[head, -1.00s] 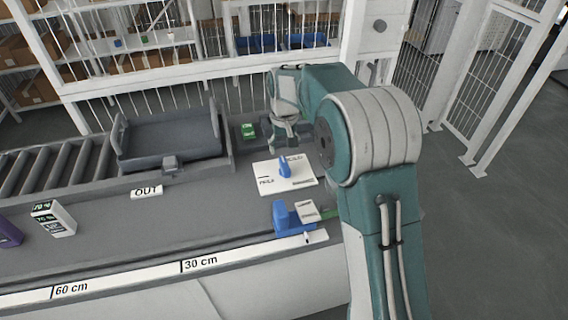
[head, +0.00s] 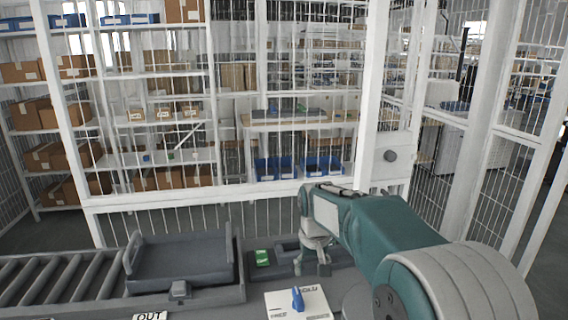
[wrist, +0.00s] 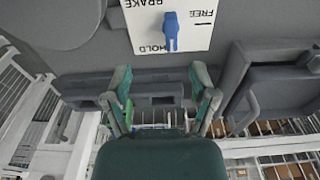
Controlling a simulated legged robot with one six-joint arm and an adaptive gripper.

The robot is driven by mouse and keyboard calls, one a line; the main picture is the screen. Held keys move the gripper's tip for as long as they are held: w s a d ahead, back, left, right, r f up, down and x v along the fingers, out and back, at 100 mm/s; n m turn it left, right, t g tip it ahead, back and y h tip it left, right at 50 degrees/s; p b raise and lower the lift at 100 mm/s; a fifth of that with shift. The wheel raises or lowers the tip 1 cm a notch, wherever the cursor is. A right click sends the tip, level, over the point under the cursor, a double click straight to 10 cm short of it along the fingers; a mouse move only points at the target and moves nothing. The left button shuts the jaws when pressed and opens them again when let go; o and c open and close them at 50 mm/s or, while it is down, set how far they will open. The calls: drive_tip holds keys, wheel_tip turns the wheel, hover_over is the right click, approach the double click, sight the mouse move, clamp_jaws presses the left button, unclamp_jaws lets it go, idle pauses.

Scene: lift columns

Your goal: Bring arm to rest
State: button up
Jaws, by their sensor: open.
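My gripper (head: 312,268) hangs from the end of my teal and grey arm, pointing down near the dark bench's back edge. In the wrist view my gripper (wrist: 162,76) has its two fingers spread, with no object visible between them. A white card (head: 285,306) with a blue lever (head: 298,298) lies in front of it. In the wrist view, the card (wrist: 148,40) reads BRAKE, FREE and HOLD, and the blue lever (wrist: 170,32) stands apart from the fingers. A green block (head: 262,258) sits left of my gripper.
A grey tray (head: 180,265) sits between the roller conveyor (head: 60,283) and the green block. An OUT label (head: 150,316) shows at the bottom edge. White mesh fencing (head: 250,195) stands behind the bench, with shelves beyond it. Open floor shows at right.

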drive_tip(key=s+d+r+t, duration=0.1)
drive_tip(key=s+d, duration=0.2)
drive_tip(key=s, duration=0.6)
drive_tip(key=s+d+r+m+t, duration=0.1)
drive_tip(key=s+d+r+t, duration=0.1)
drive_tip(key=s, duration=0.8)
drive_tip(key=s+d+r+m+t, duration=0.1)
drive_tip(key=s+d+r, duration=0.1)
drive_tip(key=s, duration=0.7)
drive_tip(key=shift+s+d+r+t, duration=0.25)
drive_tip(key=shift+s+d+t, duration=0.1)
drive_tip(key=shift+d, duration=0.5)
